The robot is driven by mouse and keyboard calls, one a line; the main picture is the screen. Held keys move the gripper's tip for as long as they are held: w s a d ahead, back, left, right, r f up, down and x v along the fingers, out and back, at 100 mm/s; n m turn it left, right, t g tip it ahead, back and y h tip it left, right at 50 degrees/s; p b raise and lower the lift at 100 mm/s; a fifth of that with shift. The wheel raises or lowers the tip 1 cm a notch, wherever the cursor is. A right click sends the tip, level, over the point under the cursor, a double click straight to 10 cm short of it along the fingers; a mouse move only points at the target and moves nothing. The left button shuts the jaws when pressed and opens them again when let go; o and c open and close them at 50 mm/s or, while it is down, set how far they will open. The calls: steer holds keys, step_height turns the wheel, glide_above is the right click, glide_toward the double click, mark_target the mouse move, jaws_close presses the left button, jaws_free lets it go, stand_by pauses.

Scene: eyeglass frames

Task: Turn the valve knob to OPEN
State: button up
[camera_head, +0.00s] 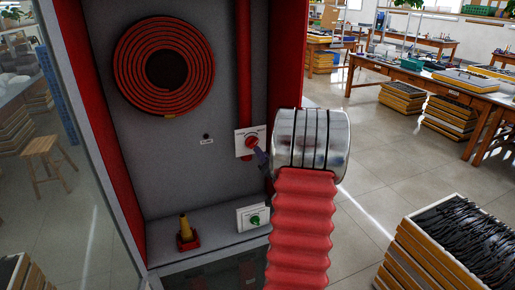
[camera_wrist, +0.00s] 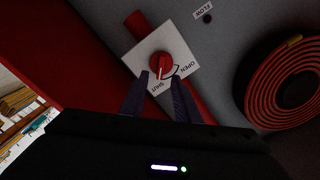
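The red valve knob (camera_wrist: 160,62) sits on a white plate (camera_wrist: 181,48) marked SHUT and OPEN in the wrist view. A pale line on the knob points down toward SHUT, with OPEN to its right. The knob also shows in the head view (camera_head: 251,141), on the grey back panel in front of a red pipe (camera_head: 244,70). My gripper (camera_wrist: 159,77) is open, its two dark fingers spread at the plate's lower edge. The knob is just beyond the fingertips; I cannot tell whether they touch. In the head view my forearm hides most of the gripper (camera_head: 260,155).
A second white plate with a green knob (camera_head: 254,220) is lower down. A nozzle with a red base (camera_head: 188,238) stands on the cabinet's ledge. A red coiled hose (camera_head: 187,46) hangs upper left. The cabinet's red side walls (camera_head: 288,60) flank the panel. A small FLOW label (camera_head: 207,142) is left of the valve.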

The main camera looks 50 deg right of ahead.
mark_target(255, 145)
steer(key=shift+x, duration=3.05)
steer(key=shift+c, duration=0.4)
jaws_close()
steer(key=shift+s+d, duration=0.1)
steer(key=shift+d, duration=0.15)
steer(key=shift+a+f, duration=0.1)
steer(key=shift+a, duration=0.1)
